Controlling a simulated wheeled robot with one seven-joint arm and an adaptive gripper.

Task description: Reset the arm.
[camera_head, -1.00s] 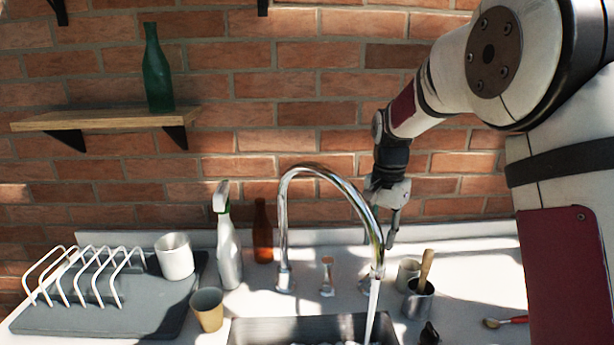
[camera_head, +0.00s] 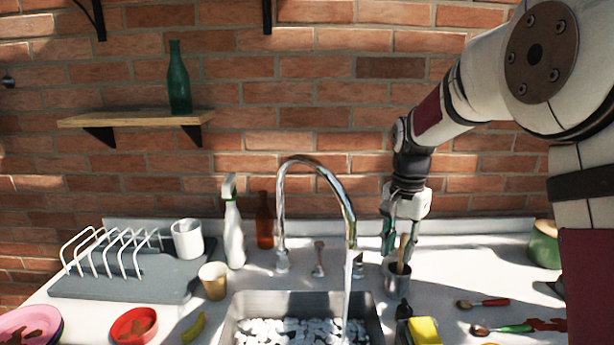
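My arm reaches in from the right, bent downward at the wrist. My gripper (camera_head: 401,250) points down over the counter, right of the chrome tap (camera_head: 345,205). Its two fingers look spread apart, with nothing seen held between them. A metal cup (camera_head: 397,280) with a wooden-handled tool (camera_head: 402,253) stands directly below or in front of the fingertips; whether they touch cannot be told.
Water runs from the tap into a sink (camera_head: 235,310) with white pebbles. A spray bottle (camera_head: 233,235), brown bottle (camera_head: 265,227), beige cup (camera_head: 213,282) and drying rack (camera_head: 100,255) stand left. A yellow sponge (camera_head: 423,330) and spoons (camera_head: 484,303) lie right. A brick wall is close behind.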

